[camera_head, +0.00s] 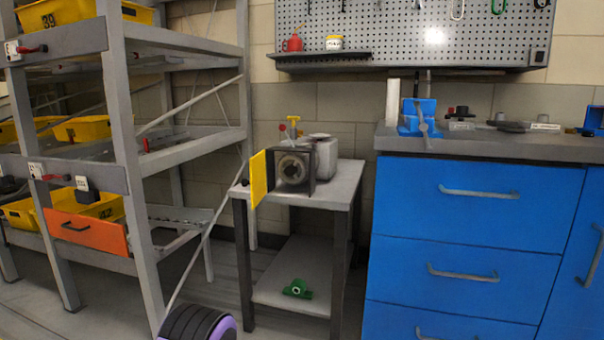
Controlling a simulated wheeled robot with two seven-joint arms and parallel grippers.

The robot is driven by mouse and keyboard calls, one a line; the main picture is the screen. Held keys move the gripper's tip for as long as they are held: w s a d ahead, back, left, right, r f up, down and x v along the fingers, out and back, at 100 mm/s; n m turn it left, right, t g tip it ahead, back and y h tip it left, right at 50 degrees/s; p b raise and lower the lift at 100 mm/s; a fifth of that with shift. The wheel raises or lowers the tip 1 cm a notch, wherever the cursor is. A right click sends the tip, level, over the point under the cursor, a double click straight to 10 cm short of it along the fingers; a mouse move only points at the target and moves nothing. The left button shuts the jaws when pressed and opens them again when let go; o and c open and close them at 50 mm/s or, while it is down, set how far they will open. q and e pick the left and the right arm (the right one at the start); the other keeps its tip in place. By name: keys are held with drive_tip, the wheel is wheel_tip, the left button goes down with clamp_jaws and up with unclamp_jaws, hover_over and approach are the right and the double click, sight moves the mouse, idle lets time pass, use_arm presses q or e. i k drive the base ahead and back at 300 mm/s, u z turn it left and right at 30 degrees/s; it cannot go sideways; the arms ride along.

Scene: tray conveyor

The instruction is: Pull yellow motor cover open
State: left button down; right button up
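The yellow motor cover (258,178) is a thin upright panel at the left front edge of a dark box-shaped motor housing (311,174). The cover stands out at an angle from the housing, and the housing's front with its round grey motor part (291,170) is exposed. A small dark knob shows at the cover's left side. The housing stands on the top of a small grey table (339,187). Neither of my grippers is in view.
A light grey motor body (323,153) and a yellow-handled valve (293,124) are behind the housing. A green part (297,288) lies on the lower shelf. A metal rack (130,180) stands left, and a blue cabinet (467,240) stands right.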

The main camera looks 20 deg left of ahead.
sight(258, 182)
drive_tip(key=z, duration=0.05)
drive_tip(key=i, duration=1)
drive_tip(key=u, duration=0.25)
